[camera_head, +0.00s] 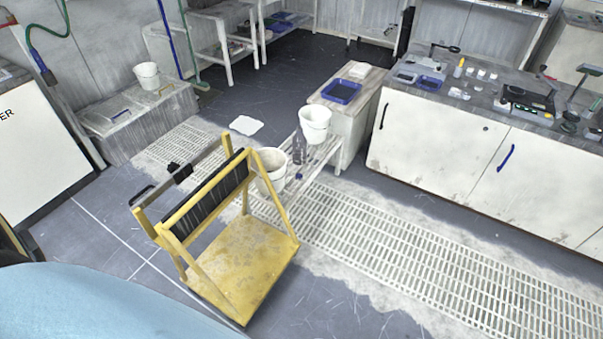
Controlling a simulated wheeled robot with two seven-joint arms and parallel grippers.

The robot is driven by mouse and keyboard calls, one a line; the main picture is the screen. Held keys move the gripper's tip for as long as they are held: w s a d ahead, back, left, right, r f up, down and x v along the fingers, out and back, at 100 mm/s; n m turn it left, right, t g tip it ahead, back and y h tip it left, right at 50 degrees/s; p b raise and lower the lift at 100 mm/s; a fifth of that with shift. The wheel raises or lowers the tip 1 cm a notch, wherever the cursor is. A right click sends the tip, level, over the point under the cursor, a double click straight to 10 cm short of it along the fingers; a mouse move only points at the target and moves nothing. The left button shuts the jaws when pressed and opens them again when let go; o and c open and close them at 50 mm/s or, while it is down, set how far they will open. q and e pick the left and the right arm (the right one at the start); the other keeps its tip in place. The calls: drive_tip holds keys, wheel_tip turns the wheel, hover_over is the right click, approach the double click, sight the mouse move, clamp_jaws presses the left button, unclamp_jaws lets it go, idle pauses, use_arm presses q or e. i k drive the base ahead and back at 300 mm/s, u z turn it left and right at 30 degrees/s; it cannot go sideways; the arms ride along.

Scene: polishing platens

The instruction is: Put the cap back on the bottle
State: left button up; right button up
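A clear, upright bottle (299,148) stands on a low white slatted bench (318,160), between two white buckets. Its top is too small to make out clearly. A small dark blue object (299,176), which looks like a cap, lies on the bench in front of the bottle and apart from it. Neither of my grippers is in view.
A yellow trolley (245,262) with a black padded back stands before the bench. One bucket (271,168) is left of the bottle, another (314,124) right. A cabinet with a blue tray (341,91) stands behind. Floor grating (420,245) lies clear at right.

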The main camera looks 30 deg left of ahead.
sight(299, 141)
drive_tip(key=i, duration=3.45)
drive_tip(key=z, duration=2.85)
